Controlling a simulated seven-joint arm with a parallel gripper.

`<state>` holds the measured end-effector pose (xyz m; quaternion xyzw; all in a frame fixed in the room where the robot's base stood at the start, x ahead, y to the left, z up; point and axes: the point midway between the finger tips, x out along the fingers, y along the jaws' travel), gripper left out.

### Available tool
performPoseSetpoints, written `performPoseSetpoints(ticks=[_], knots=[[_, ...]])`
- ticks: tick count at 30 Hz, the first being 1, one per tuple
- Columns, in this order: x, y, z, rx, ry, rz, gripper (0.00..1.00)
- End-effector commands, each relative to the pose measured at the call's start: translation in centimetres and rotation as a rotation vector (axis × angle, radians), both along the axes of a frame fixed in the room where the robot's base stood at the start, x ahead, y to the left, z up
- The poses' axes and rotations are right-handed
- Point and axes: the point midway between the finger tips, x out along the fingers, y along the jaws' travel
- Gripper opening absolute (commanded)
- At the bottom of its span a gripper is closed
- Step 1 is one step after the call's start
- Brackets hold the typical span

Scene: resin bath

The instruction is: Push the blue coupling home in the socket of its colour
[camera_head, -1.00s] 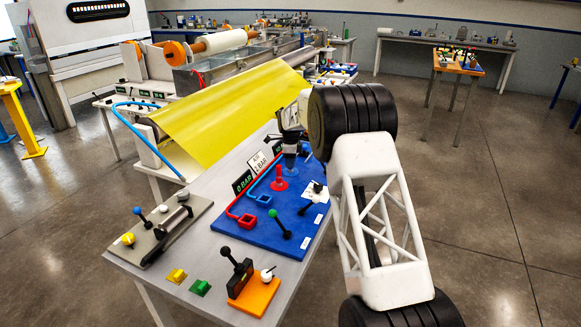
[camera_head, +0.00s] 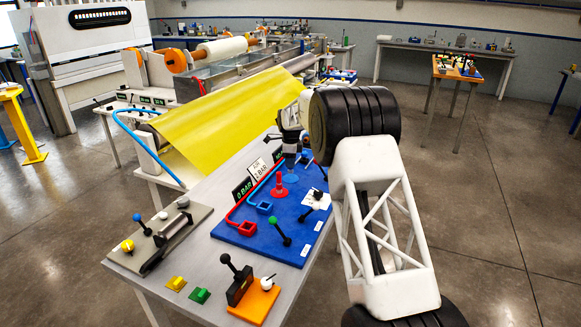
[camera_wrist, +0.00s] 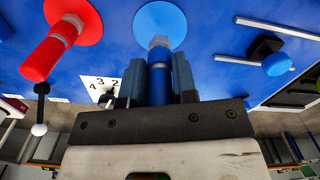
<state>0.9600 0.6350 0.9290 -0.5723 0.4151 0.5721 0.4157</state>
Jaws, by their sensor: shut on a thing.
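My gripper (camera_head: 291,158) is over the far part of the blue board (camera_head: 262,247). In the wrist view my gripper (camera_wrist: 159,85) is shut on the upright stem of the blue coupling (camera_wrist: 158,85). The coupling's round blue foot (camera_wrist: 160,15) shows beyond the fingertips; it also shows in the head view (camera_head: 291,178), at the board. I cannot tell whether it touches the surface. The red coupling (camera_head: 279,188) stands close beside it, left in the wrist view (camera_wrist: 60,48). The square blue socket (camera_head: 264,208) and square red socket (camera_head: 246,229) are on the board's left side, with hoses.
A grey plate with a roller (camera_head: 172,227), yellow block (camera_head: 176,283), green block (camera_head: 199,295) and orange base (camera_head: 262,302) lie nearer. Yellow sheet (camera_head: 225,118) hangs behind.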

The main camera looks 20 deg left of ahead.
Motion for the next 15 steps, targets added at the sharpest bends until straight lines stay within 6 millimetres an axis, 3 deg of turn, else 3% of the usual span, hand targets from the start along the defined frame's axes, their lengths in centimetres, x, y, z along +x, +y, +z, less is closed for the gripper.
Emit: performPoseSetpoints(ticks=[15], knots=[[-3.6, -2.4, 0.9, 0.000, 0.001, 0.000, 0.00]])
